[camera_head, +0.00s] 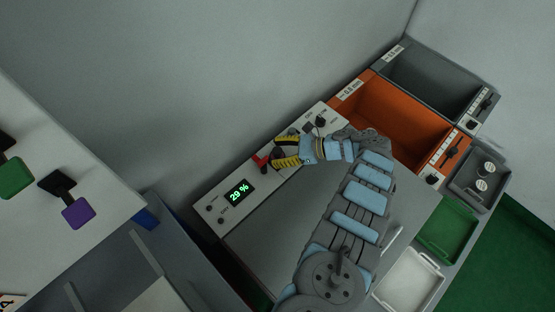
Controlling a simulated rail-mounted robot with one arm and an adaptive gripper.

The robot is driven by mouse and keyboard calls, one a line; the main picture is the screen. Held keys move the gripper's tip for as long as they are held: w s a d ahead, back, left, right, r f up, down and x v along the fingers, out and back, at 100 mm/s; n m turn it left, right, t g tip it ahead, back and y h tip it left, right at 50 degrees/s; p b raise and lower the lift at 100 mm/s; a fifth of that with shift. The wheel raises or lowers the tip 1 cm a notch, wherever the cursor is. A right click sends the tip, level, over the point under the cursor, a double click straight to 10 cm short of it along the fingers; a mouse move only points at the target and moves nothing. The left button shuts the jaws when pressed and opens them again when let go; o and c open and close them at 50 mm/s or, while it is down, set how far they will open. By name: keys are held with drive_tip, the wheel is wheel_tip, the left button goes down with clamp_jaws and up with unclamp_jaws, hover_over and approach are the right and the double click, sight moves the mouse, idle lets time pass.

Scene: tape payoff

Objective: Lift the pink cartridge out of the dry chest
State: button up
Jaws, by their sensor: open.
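I see no pink cartridge in the head view. The chest with the lit "29 %" display (237,193) stands in the middle, and its broad grey top (268,233) looks shut. My gripper (274,152), with yellow-and-black striped fingers, is open over the chest's pale control panel (213,207). A red handle or knob (261,162) is at the fingertips; I cannot tell whether they touch it. My arm hides part of the chest's top and right side.
An orange open bin (368,99) and a grey open bin (398,66) stand at the upper right. Green (446,232) and white (408,280) trays lie lower right. A white surface (60,145) with green (15,178) and purple (78,213) blocks is at left.

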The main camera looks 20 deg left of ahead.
clamp_jaws()
